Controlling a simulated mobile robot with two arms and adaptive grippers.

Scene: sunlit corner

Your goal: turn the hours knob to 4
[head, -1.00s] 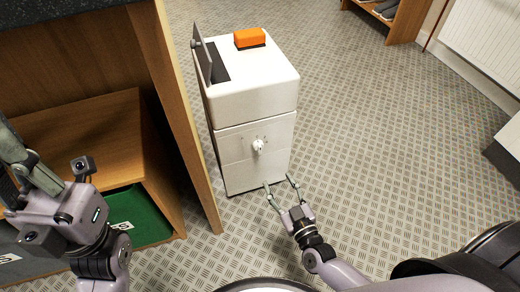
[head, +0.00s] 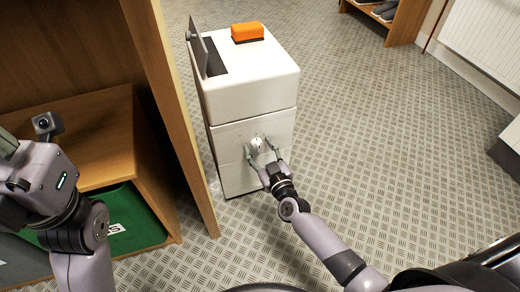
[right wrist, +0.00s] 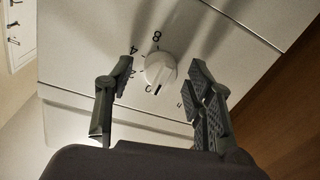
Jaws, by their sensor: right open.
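The hours knob (head: 257,144) is a small white knob on the front of a white cabinet (head: 250,92). In the right wrist view the knob (right wrist: 160,68) is round, with a dark mark at its lower edge. The digits 8 and 4 show above and left of it; other markings are partly hidden. My right gripper (head: 259,145) is open at the cabinet front. In the right wrist view its fingers (right wrist: 160,72) stand on either side of the knob, with gaps to it. My left gripper (head: 12,165) is at the left edge, its fingers mostly out of view.
An orange block (head: 247,32) and a raised dark panel (head: 198,47) are on the cabinet top. A wooden shelf unit (head: 165,110) stands close on the left, with a green item (head: 130,220) in it. The patterned floor (head: 400,150) to the right is clear.

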